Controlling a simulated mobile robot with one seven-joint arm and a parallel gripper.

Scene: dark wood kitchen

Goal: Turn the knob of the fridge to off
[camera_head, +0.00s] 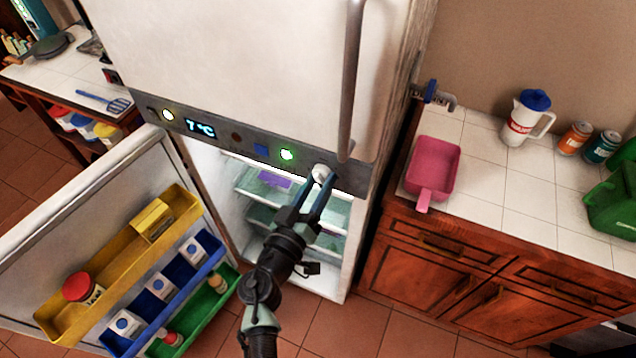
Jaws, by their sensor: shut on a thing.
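The white fridge (240,70) stands in the middle, with a dark control strip (221,133) across it. The strip carries a lit display reading 7 °C (200,129), a blue button (261,150) and lit green lights. The pale round knob (321,174) sits near the right end of the strip. My gripper (320,183) is at the knob, with its fingers closed around it. The fingers partly cover the knob, so I cannot tell its pointer position.
The lower fridge door (80,200) is swung open to the left, with yellow, blue and green shelves. A vertical handle (353,80) hangs just above the knob. The counter at right holds a pink pan (433,166), a pitcher (525,118) and cans (574,138).

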